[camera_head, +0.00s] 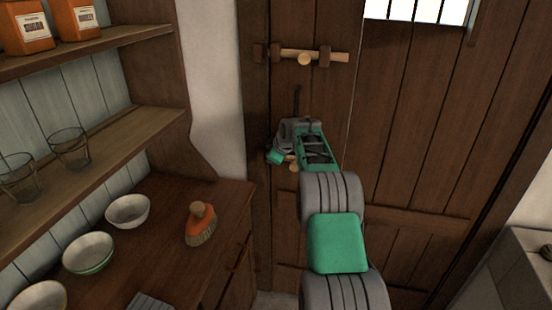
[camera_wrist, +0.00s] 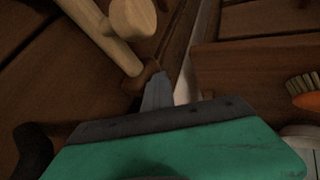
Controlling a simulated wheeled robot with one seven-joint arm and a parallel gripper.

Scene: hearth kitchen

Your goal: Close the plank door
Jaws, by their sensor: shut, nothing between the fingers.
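The brown plank door (camera_head: 385,120) fills the right of the head view, its left edge close to the dark post (camera_head: 256,130). I cannot tell whether it is fully shut. A pale wooden bolt (camera_head: 315,56) with a round knob lies across its upper part. My gripper (camera_head: 278,157) is at the door's left edge, below that bolt, partly hidden by my wrist. In the wrist view my gripper (camera_wrist: 158,95) is shut and empty. Its tip is close to a wooden bar with a knob (camera_wrist: 132,18); contact is unclear. A dark curved handle (camera_wrist: 34,148) shows at lower left.
A wooden dresser (camera_head: 170,270) stands left of the door, with bowls (camera_head: 128,210) and an orange-handled brush (camera_head: 200,224) on it. Shelves (camera_head: 110,140) above hold glasses (camera_head: 70,148) and orange canisters (camera_head: 76,18). A grey block (camera_head: 515,265) stands at lower right.

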